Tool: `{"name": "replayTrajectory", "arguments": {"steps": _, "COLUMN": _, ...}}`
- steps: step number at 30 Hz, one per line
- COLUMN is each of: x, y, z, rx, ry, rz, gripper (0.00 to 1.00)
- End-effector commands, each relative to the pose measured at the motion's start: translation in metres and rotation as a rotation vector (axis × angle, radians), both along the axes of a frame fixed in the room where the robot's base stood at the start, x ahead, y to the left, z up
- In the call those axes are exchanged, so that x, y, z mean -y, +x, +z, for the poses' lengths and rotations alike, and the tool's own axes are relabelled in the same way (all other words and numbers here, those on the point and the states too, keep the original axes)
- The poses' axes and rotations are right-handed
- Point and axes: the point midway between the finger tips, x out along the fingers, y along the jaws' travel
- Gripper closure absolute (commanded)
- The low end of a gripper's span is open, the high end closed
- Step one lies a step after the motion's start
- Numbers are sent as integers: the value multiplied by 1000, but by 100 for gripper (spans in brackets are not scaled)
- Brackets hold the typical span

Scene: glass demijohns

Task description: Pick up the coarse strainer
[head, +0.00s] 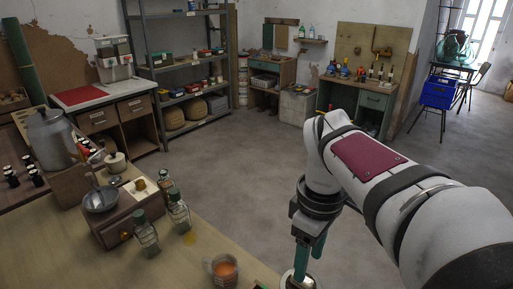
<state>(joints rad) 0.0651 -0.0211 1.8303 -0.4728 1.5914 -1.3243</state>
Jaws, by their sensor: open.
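My gripper (308,262) is at the lower middle right of the head view. Its two teal fingers point down and stand apart. A pale round thing with a dark middle (298,281) shows just below the fingers, cut by the picture's bottom edge. I cannot tell what it is, or whether the fingers touch it. A round grey metal bowl-shaped thing (100,199) sits at the left on a wooden drawer box (130,212), well away from my gripper. I cannot make out a mesh, so I cannot tell which of these is the coarse strainer.
Glass bottles (146,236) stand beside the box on the wooden table (75,262). A mug of orange liquid (223,270) stands near the table's right edge, left of my gripper. A large metal can (52,138) stands behind. The floor (255,165) beyond is clear.

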Motion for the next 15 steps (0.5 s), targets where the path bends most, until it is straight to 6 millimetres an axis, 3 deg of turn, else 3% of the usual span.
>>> {"name": "replayTrajectory", "arguments": {"steps": 10, "x": -1, "y": 11, "z": -57, "rx": -4, "ry": 1, "rz": -1, "gripper": 43}}
{"name": "replayTrajectory", "arguments": {"steps": 15, "x": -1, "y": 12, "z": -70, "rx": 3, "ry": 1, "rz": -2, "gripper": 43}}
